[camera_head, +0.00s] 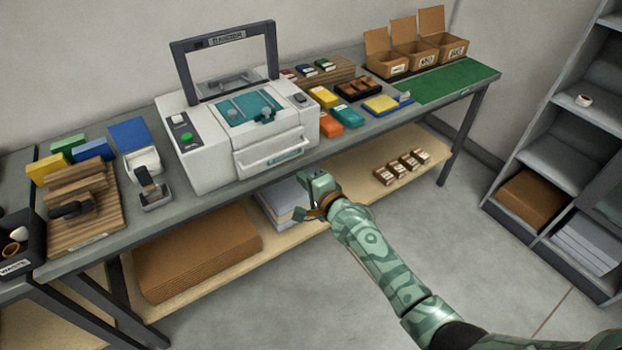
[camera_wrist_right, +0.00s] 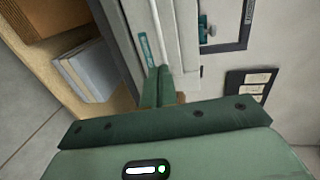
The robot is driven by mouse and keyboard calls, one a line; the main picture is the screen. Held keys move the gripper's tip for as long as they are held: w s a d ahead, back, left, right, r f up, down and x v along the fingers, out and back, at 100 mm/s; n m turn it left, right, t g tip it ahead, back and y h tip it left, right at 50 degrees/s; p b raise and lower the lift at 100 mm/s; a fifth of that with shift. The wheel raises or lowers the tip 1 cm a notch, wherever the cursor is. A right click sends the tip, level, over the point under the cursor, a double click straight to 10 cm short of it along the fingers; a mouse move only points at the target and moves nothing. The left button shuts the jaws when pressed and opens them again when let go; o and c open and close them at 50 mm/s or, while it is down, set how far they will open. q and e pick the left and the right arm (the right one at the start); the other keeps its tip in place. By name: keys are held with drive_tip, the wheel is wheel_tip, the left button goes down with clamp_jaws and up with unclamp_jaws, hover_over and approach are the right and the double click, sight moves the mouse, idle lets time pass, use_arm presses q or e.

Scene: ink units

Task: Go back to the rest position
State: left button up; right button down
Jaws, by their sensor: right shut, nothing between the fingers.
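My right gripper (camera_head: 313,183) is in front of the workbench, just before the lower front of the white machine (camera_head: 200,150). Its fingers (camera_wrist_right: 157,90) are together with nothing between them, in front of the machine's front face in the right wrist view. The machine has its dark-framed lid (camera_head: 225,62) raised, with a teal bed (camera_head: 252,108) showing inside. A front drawer or tray with a handle (camera_head: 272,152) sits on the machine's front. I cannot tell from the views whether the gripper touches the machine. My left gripper is not in view.
The bench (camera_head: 190,208) holds wooden racks, ink blocks, a green mat (camera_head: 445,84) and open cardboard boxes (camera_head: 416,54). Cardboard (camera_head: 195,250), paper stacks (camera_head: 283,203) and small boxes lie on its lower shelf. Grey shelving (camera_head: 575,130) stands at right. The floor between is clear.

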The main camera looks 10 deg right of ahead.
drive_tip(key=s+d+f+n+g+h, duration=0.2)
drive_tip(key=s+d+f+n+g, duration=0.15)
drive_tip(key=s+f+n, duration=0.6)
drive_tip(key=s+d+f+n+g+h, duration=0.2)
drive_tip(key=s+d+f+n+g, duration=0.15)
drive_tip(key=s+f, duration=1)
drive_tip(key=s+d+f+n+g, duration=0.1)
drive_tip(key=s+f, duration=0.4)
drive_tip(key=s, duration=0.6)
drive_tip(key=s+d+f+n+g+h, duration=0.1)
drive_tip(key=s+f, duration=0.5)
drive_tip(key=s, duration=0.6)
drive_tip(key=s+d+f+n+g, duration=0.2)
drive_tip(key=s+d+f+g, duration=0.2)
drive_tip(key=s, duration=0.8)
wheel_tip(320, 180, down, 2)
drive_tip(key=shift+d+f+n+g+b, duration=0.1)
drive_tip(key=shift+d+n+g+b, duration=0.2)
drive_tip(key=shift+d+n+g, duration=0.15)
drive_tip(key=shift+w, duration=0.15)
